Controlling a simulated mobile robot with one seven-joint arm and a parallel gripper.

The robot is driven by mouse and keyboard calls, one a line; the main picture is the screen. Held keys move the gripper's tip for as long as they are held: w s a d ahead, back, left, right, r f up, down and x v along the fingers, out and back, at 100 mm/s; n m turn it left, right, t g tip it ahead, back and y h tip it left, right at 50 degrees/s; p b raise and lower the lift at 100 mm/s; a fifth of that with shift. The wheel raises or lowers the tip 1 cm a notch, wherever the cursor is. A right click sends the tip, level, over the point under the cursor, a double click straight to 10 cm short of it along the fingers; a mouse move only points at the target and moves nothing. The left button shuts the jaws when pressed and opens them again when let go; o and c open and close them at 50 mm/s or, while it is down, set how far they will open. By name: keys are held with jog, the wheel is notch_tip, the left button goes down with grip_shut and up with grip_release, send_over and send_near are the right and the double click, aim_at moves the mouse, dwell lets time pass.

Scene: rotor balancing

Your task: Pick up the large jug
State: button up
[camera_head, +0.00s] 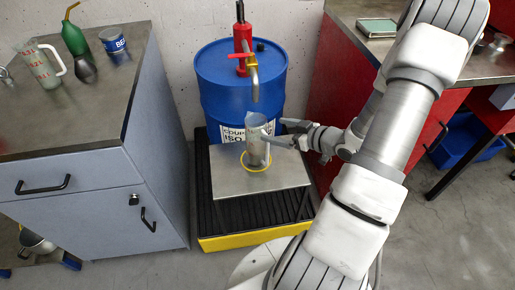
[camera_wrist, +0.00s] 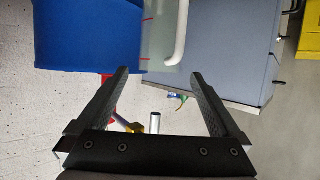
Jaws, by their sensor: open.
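A clear jug (camera_head: 257,150) stands upright on the grey plate under the drum's spout, inside a yellow ring. In the wrist view a clear jug with red marks and a white handle (camera_wrist: 181,35) shows upside down ahead of my fingers. My gripper (camera_head: 278,131) is open just right of the jug on the plate; whether a finger touches it is unclear. In the wrist view nothing is between my gripper's fingers (camera_wrist: 158,73). Another clear jug with red marks and a handle (camera_head: 43,67) stands on the left cabinet; I cannot tell which is larger.
A blue drum (camera_head: 222,85) with a red pump (camera_head: 242,42) and a spout (camera_head: 254,80) stands behind the plate (camera_head: 228,185). A green bottle (camera_head: 75,40) and a blue can (camera_head: 114,43) are on the left cabinet (camera_head: 105,105). A red bench stands right.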

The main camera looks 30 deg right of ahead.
aim_at(265, 126)
jog(key=b+x, duration=0.2)
jog(key=x, duration=0.6)
jog(key=shift+w+a+r, duration=0.1)
jog(key=shift+w, duration=0.15)
grip_shut()
